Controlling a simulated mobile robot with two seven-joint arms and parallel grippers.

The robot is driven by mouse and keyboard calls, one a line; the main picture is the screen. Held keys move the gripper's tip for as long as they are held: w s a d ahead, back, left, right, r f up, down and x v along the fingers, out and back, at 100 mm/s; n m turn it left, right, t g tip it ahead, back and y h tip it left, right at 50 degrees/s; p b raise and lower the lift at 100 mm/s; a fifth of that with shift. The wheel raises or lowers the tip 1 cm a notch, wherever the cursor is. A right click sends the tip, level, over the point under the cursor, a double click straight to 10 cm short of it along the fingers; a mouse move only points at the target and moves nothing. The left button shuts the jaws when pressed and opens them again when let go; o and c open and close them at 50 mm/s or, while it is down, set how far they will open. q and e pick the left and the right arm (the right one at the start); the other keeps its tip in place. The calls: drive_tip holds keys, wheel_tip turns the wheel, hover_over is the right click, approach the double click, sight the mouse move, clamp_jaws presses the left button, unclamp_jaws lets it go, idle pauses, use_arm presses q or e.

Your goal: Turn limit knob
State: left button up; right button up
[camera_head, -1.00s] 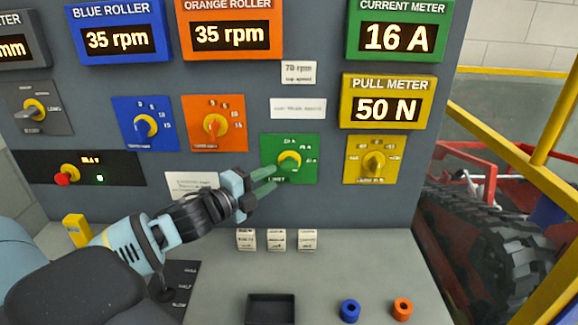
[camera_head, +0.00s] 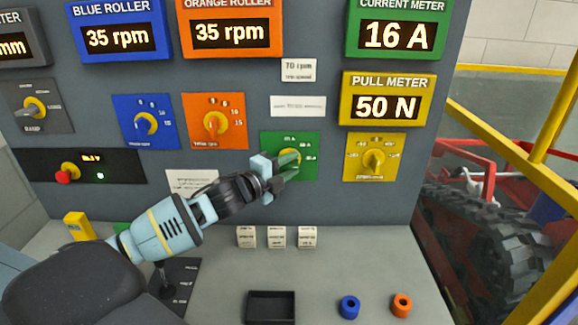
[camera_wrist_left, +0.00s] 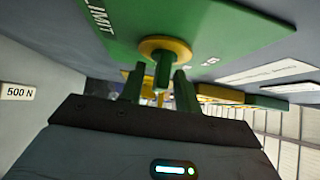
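In the left wrist view, the knob shows a round yellow base (camera_wrist_left: 150,48) and a green handle (camera_wrist_left: 163,73), next to the word LIMIT. My left gripper (camera_head: 289,160) is at the knob. Its two green fingers (camera_wrist_left: 159,88) are apart, one on each side of the handle, with gaps visible. My right gripper is not in view.
The current meter (camera_head: 396,36) reads 16 A and the pull meter (camera_head: 387,107) 50 N. A yellow knob (camera_head: 374,161) is to the right, an orange knob (camera_head: 215,123) and a blue knob (camera_head: 145,123) to the left. A black tray (camera_head: 270,296) and two rings stand on the desk.

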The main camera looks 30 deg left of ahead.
use_arm(q)
clamp_jaws()
drive_tip(key=shift+f, duration=0.1)
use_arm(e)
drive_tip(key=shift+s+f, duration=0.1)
